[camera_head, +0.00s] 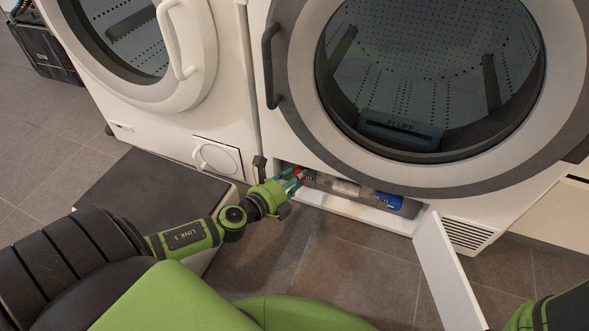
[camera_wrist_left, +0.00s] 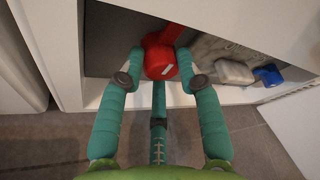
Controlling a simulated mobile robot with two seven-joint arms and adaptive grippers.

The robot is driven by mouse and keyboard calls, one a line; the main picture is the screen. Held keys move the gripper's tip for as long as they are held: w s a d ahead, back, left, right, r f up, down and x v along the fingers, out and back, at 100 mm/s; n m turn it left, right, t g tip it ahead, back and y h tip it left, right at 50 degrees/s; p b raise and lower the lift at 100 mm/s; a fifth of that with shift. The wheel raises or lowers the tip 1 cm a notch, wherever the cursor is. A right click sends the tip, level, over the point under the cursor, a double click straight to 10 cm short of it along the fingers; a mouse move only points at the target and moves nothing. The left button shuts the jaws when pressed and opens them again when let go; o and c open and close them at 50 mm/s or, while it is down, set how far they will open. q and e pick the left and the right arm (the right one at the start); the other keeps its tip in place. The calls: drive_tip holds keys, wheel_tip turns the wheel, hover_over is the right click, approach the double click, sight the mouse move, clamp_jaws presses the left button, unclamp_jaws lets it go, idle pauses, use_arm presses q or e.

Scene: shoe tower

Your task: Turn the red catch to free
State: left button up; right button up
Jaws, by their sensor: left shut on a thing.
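The red catch (camera_wrist_left: 160,66) is a rounded red part with a small white mark, inside the low open compartment of the right-hand machine. A red arm of it runs up and slightly right in the wrist view. In the head view only a little of the red catch (camera_head: 299,171) shows past my fingers. My left gripper (camera_head: 292,182) reaches into the left end of the compartment. In the wrist view its teal fingers (camera_wrist_left: 160,72) are shut on the catch, one on each side, with the third below. My right gripper is out of view.
The compartment holds a grey unit (camera_head: 330,184), with a white part (camera_wrist_left: 234,72) and a blue part (camera_head: 389,201) to the right. A white flap (camera_head: 449,272) stands open at the right. The round glass door (camera_head: 430,75) above is shut. Grey floor lies in front.

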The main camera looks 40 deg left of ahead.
use_arm(q)
drive_tip(key=shift+w+r, duration=0.2)
drive_tip(key=shift+r, duration=0.15)
drive_tip(key=o, duration=1.1)
drive_tip(key=shift+f, duration=0.15)
drive_tip(key=d+v, duration=0.1)
drive_tip(key=v, duration=1.1)
drive_tip(key=shift+a, duration=0.4)
